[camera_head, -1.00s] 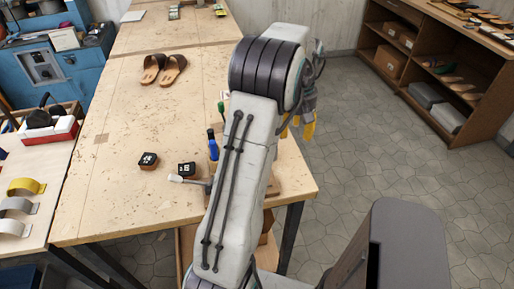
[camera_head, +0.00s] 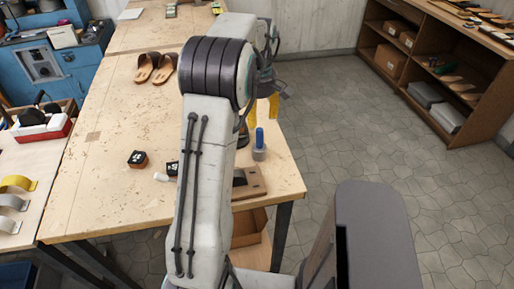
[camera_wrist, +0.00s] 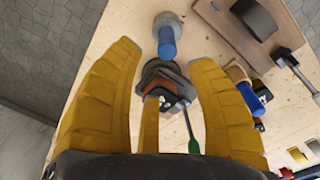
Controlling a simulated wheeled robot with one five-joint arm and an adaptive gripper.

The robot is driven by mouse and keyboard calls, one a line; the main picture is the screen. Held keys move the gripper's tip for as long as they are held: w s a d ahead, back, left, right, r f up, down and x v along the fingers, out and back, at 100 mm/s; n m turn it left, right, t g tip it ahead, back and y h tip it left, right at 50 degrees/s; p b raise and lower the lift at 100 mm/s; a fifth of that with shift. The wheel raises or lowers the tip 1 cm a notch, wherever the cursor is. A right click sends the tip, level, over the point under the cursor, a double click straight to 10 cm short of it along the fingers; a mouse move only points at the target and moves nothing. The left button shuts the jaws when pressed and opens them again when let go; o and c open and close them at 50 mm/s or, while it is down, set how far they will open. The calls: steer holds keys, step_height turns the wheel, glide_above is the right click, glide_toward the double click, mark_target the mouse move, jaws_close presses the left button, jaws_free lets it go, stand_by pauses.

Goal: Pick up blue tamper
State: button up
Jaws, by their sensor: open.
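The blue tamper (camera_head: 260,139) stands upright near the right edge of the workbench (camera_head: 118,190), just right of my arm in the head view. It has a blue handle and a round grey metal base. In the wrist view the tamper (camera_wrist: 167,40) is at the top middle, beyond my fingertips and roughly in line with the gap between them. My gripper (camera_wrist: 165,62) is open with yellow fingers spread, and nothing is held. In the head view its yellow fingers (camera_head: 262,105) show partly behind my arm, near the tamper.
In the wrist view, a dark orange-marked object (camera_wrist: 165,85) lies between my fingers, with a green-handled tool (camera_wrist: 193,146) beside it. Another blue-handled tool (camera_wrist: 251,97), a wooden fixture (camera_wrist: 225,30) and a hammer (camera_wrist: 290,60) lie right. Sandals (camera_head: 155,68) are farther back.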

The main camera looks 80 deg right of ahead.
mark_target(260, 129)
steer(key=n, duration=0.3)
steer(key=shift+a, duration=0.35)
steer(key=shift+a+n, duration=0.1)
steer(key=shift+n, duration=0.8)
steer(key=shift+s+f+p, duration=0.2)
steer(key=shift+f+p, duration=0.5)
steer(key=shift+f, duration=3)
jaws_close()
